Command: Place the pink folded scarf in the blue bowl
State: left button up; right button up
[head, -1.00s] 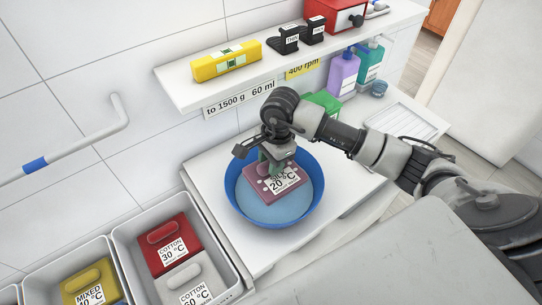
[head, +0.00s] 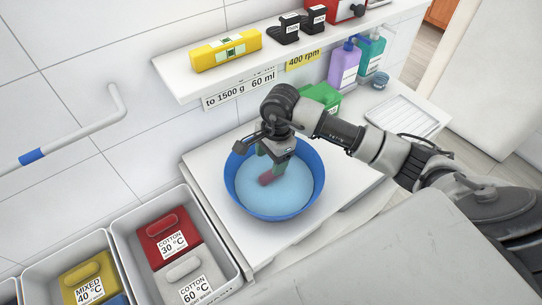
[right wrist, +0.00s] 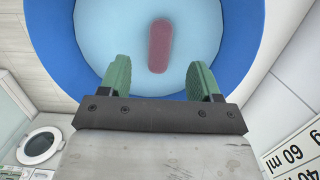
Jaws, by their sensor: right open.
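The blue bowl (head: 310,165) stands on the white worktop and holds a light blue surface like water. Of the pink folded scarf (head: 267,179), only a rounded pink part shows inside the bowl; its labelled flat body is not visible, seemingly below the surface. In the right wrist view the pink scarf part (right wrist: 158,46) lies ahead of the fingertips, inside the blue bowl (right wrist: 86,35). My right gripper (head: 267,163) is over the bowl, and its green fingers (right wrist: 160,76) are apart, with nothing between them. My left gripper is not in view.
Grey bins with a red cotton bundle (head: 165,232) and a yellow mixed bundle (head: 88,275) stand at lower left. Green (head: 322,97) and purple (head: 344,66) containers stand behind right.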

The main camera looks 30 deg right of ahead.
dwell(0.4)
notch_tip(320, 180, up, 7)
jog(key=p, duration=0.3)
jog(key=shift+s+f, duration=0.1)
dwell(0.5)
